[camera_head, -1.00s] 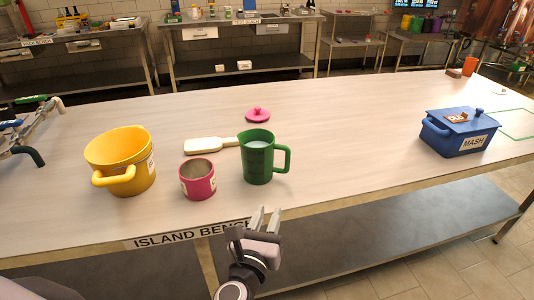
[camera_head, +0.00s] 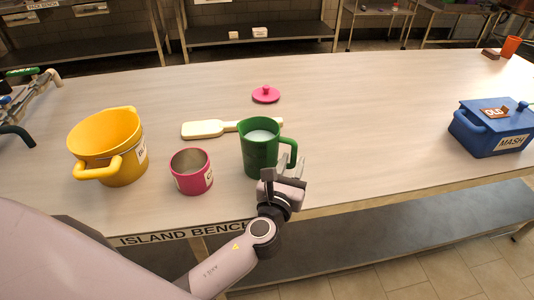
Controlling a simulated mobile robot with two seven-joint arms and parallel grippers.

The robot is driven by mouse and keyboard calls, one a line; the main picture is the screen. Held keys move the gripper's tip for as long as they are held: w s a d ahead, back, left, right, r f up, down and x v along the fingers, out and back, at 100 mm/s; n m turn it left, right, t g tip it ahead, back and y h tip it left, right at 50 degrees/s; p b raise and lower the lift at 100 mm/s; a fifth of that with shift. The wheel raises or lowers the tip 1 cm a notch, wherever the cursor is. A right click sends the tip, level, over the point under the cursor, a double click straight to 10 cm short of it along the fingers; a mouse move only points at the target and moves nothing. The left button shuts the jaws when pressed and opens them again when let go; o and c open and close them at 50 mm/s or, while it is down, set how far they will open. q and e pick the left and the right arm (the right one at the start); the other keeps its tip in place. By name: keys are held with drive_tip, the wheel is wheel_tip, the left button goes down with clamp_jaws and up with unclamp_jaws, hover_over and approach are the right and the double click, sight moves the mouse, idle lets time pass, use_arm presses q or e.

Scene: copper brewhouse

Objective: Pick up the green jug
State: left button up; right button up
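The green jug (camera_head: 258,150) stands upright on the island bench (camera_head: 350,130), with pale content inside. Its handle is on its right side. My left gripper (camera_head: 290,166) is at the bench's front edge, just in front of the jug's handle, with its fingers pointing toward the back. The fingers look spread apart, and part of the handle is hidden behind them. I cannot tell whether a finger touches the handle. My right gripper is not in view.
A pink pot (camera_head: 191,174) stands close left of the jug, and a yellow pot (camera_head: 105,150) is farther left. A cream paddle (camera_head: 207,128) lies behind, near a pink lid (camera_head: 265,94). A blue box (camera_head: 490,130) stands far right; the bench between is clear.

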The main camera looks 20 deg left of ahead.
use_arm(q)
drive_tip(key=shift+w+a, duration=0.1)
drive_tip(key=shift+w, duration=0.85)
clamp_jaws()
drive_tip(key=shift+r, duration=0.15)
